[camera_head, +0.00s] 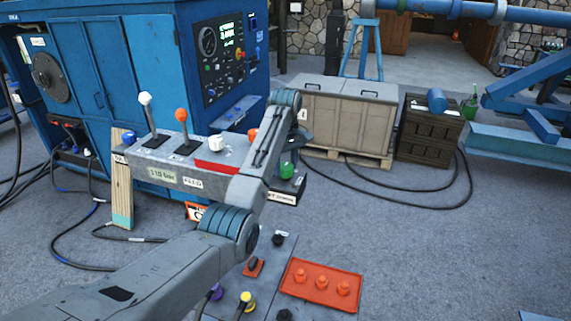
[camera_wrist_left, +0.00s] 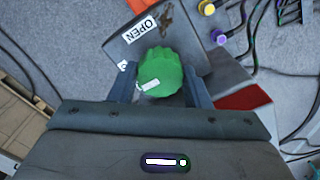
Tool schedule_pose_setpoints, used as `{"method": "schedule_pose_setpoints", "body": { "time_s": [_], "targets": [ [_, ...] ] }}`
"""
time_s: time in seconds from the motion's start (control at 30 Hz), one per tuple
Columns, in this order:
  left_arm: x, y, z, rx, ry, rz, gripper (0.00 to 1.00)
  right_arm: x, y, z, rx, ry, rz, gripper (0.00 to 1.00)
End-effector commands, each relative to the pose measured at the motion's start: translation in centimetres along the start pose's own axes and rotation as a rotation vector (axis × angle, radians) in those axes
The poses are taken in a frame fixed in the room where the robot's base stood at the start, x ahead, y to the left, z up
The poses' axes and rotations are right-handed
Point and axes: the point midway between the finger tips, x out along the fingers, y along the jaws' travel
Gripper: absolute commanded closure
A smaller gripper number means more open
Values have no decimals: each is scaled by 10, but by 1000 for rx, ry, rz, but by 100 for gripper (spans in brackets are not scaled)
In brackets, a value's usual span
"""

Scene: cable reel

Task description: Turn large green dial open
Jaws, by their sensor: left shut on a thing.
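The large green dial (camera_wrist_left: 160,74) sits between the two fingers of my left gripper (camera_wrist_left: 159,80) in the left wrist view. The gripper is shut on it, one finger on each side. The dial has a ridged rim and a white mark near its lower edge. An OPEN label (camera_wrist_left: 138,30) is on the grey panel beyond it. In the head view the green dial (camera_head: 287,170) shows small, just right of my left arm, on a dark-fronted box. My arm hides part of that area. My right gripper is not in view.
A grey lever console (camera_head: 162,176) with white and orange levers stands left of my arm. A blue cabinet (camera_head: 95,60) is behind it. A panel with a red button plate (camera_head: 320,285) is low in front. Wooden crates (camera_head: 348,112) and loose cables lie behind on the floor.

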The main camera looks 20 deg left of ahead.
Motion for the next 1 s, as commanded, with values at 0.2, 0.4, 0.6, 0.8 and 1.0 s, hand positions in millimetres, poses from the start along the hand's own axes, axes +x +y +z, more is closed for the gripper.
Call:
{"method": "schedule_pose_setpoints", "body": {
  "time_s": [0.2, 0.4, 0.6, 0.8, 1.0],
  "targets": [
    [-1, 0, -1, 100, 3, 1, 80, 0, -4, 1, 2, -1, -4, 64],
    [-2, 0, -1, 264, 3, 2, 80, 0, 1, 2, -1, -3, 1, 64],
    [-2, 0, -1, 454, 4, 2, 80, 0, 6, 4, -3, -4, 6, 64],
    [-2, 0, -1, 644, 4, 2, 80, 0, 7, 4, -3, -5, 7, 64],
    [-3, 1, -1, 834, 5, 2, 80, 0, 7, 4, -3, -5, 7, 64]
  ]
}}
